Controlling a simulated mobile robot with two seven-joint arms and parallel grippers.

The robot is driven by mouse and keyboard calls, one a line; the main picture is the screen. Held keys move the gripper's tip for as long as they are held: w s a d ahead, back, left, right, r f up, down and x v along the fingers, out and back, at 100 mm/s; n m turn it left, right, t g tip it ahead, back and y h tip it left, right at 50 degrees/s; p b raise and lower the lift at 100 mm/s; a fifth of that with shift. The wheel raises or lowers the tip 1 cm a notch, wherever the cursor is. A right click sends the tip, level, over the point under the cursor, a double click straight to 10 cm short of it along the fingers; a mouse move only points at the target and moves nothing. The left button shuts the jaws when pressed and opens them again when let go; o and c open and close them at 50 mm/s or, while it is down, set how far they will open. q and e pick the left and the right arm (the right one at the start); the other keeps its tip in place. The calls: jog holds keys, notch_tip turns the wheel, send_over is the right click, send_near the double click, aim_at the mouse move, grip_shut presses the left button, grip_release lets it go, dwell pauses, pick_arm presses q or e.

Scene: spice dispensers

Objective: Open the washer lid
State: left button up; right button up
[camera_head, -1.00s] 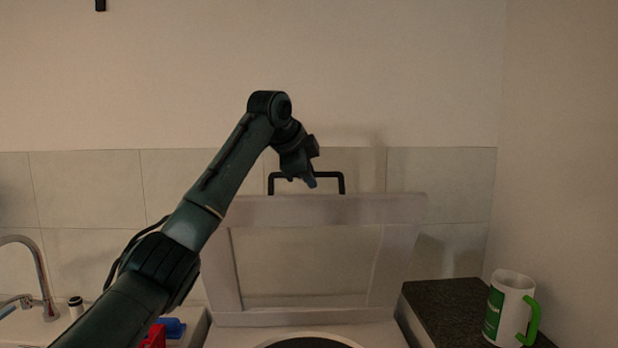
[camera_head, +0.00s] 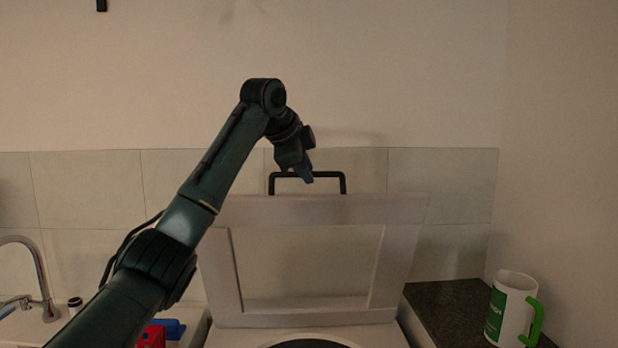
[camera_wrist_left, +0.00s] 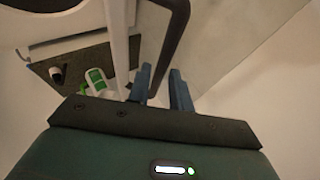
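The washer lid (camera_head: 312,210) is a pale frame standing raised and nearly upright behind the washer (camera_head: 220,338). The black bar handle (camera_head: 342,184) rises from its top edge. My left gripper (camera_head: 306,176) is at the handle's top bar, with its blue tips overlapping the bar in the head view. In the left wrist view the two blue fingers (camera_wrist_left: 162,90) are apart, and the dark handle (camera_wrist_left: 178,30) runs down toward the gap between them. Whether they touch it I cannot tell. My right gripper is not in view.
A dark counter (camera_head: 445,300) with a white and green mug (camera_head: 511,308) stands to the right. A sink tap (camera_head: 42,275) and red (camera_head: 152,337) and blue (camera_head: 175,327) items are at the left. The tiled wall (camera_head: 450,180) is close behind the lid.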

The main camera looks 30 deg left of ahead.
pick_arm(q)
jog(key=b+v, duration=0.1)
jog(key=v, duration=0.9)
jog(key=shift+s+r, duration=0.2)
jog(key=shift+s, duration=0.05)
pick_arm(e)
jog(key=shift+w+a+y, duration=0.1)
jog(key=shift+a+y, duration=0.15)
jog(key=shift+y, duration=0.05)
pick_arm(q)
jog(key=shift+f, duration=0.1)
